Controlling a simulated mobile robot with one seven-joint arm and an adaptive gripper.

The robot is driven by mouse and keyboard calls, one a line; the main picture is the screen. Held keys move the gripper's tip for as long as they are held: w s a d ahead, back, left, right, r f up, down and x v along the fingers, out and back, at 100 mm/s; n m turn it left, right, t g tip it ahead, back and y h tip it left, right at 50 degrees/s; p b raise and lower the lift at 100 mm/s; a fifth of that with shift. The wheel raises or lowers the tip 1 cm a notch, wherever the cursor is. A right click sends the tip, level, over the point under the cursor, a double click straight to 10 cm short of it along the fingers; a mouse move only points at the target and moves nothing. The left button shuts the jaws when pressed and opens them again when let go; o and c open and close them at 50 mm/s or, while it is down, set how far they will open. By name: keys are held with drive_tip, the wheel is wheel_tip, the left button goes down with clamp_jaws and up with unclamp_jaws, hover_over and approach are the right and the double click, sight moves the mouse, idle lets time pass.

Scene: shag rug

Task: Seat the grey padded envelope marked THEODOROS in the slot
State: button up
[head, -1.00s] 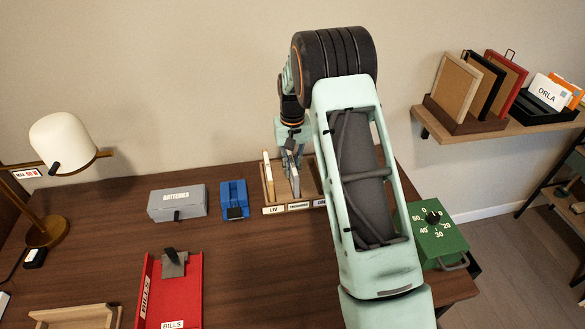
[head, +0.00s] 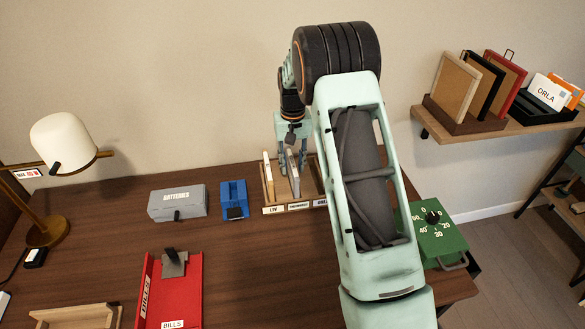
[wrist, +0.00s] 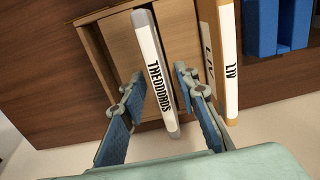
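The grey padded envelope marked THEODOROS (head: 294,178) stands on edge in the middle compartment of the wooden sorter (head: 273,210), behind the small THEODOROS label. In the wrist view its white edge (wrist: 153,62) shows the name. My gripper (head: 294,152) is just above and behind it. In the wrist view my gripper (wrist: 158,76) is open, with one blue-padded finger on each side of the envelope and a gap to both. The envelope's bottom is hidden, so I cannot see how it meets the sorter floor.
The LIV envelope (head: 267,178) stands in the compartment to the left. A blue device (head: 233,198) and a grey BATTERIES box (head: 177,203) are further left. A green timer box (head: 440,240) is at the right. My arm hides the sorter's right part.

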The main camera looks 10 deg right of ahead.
wheel_tip(320, 180, up, 10)
drive_tip(key=shift+r, duration=0.25)
drive_tip(key=shift+d, duration=0.1)
